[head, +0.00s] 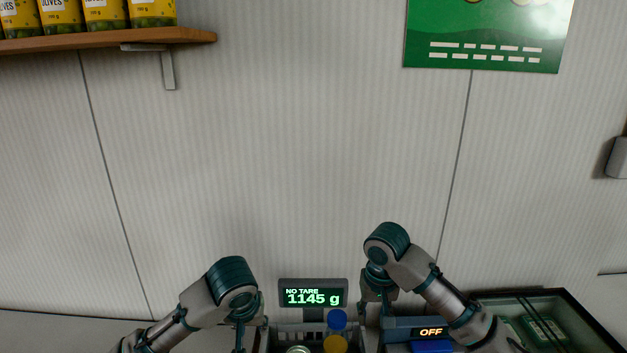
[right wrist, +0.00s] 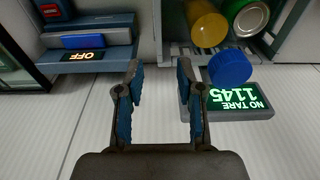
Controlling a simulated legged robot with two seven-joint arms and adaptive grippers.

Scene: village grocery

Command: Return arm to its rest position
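My right arm bends down on the right of the head view, with its gripper (head: 376,310) just right of the scale display. In the right wrist view this gripper (right wrist: 160,66) is open, its two blue-padded fingers apart with nothing between them. My left arm comes in from the lower left of the head view. Its gripper (head: 251,340) points down at the left of the scale; its fingers look apart, but the tips run to the picture's bottom edge and what lies below is hidden.
The scale display (head: 313,293) reads NO TARE 1145 g. A crate before it holds a blue-capped yellow container (head: 335,343) and a can (head: 298,350). An OFF device (head: 400,327) and glass-topped case (head: 560,310) stand right. A shelf (head: 110,40) with jars is upper left.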

